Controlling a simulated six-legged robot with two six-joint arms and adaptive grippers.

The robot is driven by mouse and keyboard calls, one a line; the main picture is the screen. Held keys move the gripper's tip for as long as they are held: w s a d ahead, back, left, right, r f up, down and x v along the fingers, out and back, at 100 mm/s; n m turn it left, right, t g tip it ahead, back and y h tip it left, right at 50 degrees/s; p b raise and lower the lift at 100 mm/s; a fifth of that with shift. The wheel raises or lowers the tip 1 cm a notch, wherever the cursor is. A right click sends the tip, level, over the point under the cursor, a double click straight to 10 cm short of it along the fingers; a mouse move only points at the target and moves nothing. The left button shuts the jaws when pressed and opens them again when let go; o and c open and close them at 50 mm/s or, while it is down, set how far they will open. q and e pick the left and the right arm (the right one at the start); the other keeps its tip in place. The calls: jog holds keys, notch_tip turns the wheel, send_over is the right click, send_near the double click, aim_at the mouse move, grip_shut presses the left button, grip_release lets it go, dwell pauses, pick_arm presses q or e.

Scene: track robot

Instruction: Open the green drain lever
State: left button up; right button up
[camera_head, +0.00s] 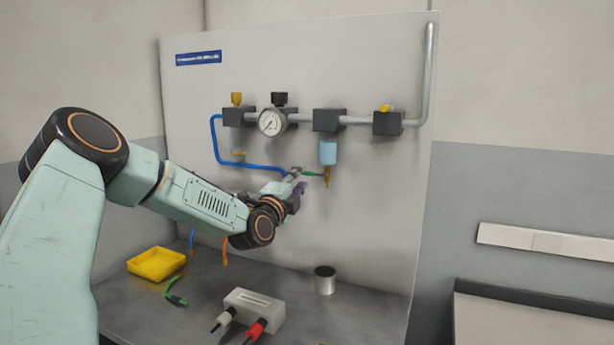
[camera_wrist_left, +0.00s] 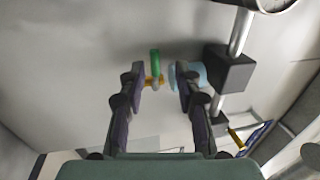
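The green drain lever (camera_head: 312,174) sticks out to the left from the brass fitting (camera_head: 327,177) under the light blue filter bowl (camera_head: 328,152). My left gripper (camera_head: 299,181) is at the lever's left end. In the left wrist view the lever (camera_wrist_left: 155,62) shows in the gap between the two spread fingertips (camera_wrist_left: 160,73), nearer the left finger. Contact with either finger cannot be made out. The bowl (camera_wrist_left: 190,75) is partly hidden behind the right finger. The gripper is open and empty. My right gripper is not in view.
A pressure gauge (camera_head: 271,122), dark valve blocks (camera_head: 326,120) and a blue hose (camera_head: 214,140) are on the panel (camera_head: 380,200). A yellow tray (camera_head: 156,263), a metal cup (camera_head: 325,280) and a grey box (camera_head: 254,304) with connectors stand on the bench below.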

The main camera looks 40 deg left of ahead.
aim_at(307, 174)
pick_arm(q)
jog(key=w, duration=0.2)
jog(key=w+a, duration=0.1)
jog(key=w, duration=0.2)
jog(key=shift+a+f, duration=0.1)
jog(key=shift+w+d+r, duration=0.15)
jog(key=shift+d+r, duration=0.05)
jog(key=shift+r, duration=0.25)
jog(key=shift+s+a, duration=0.15)
jog(key=shift+s, duration=0.15)
jog(key=shift+a, duration=0.2)
jog(key=shift+a+f, duration=0.15)
jog(key=shift+w+f, duration=0.15)
jog(key=shift+w, duration=0.1)
jog(key=shift+c, duration=0.6)
jog(key=shift+w+d, duration=0.2)
jog(key=shift+d, duration=0.1)
jog(key=c, duration=0.3)
jog(key=shift+s+d+r, duration=0.1)
jog(key=shift+s+r, duration=0.05)
jog(key=shift+r, duration=0.05)
jog(key=shift+c, duration=0.8)
jog(key=shift+s+a, duration=0.1)
jog(key=shift+a, duration=0.1)
grip_shut()
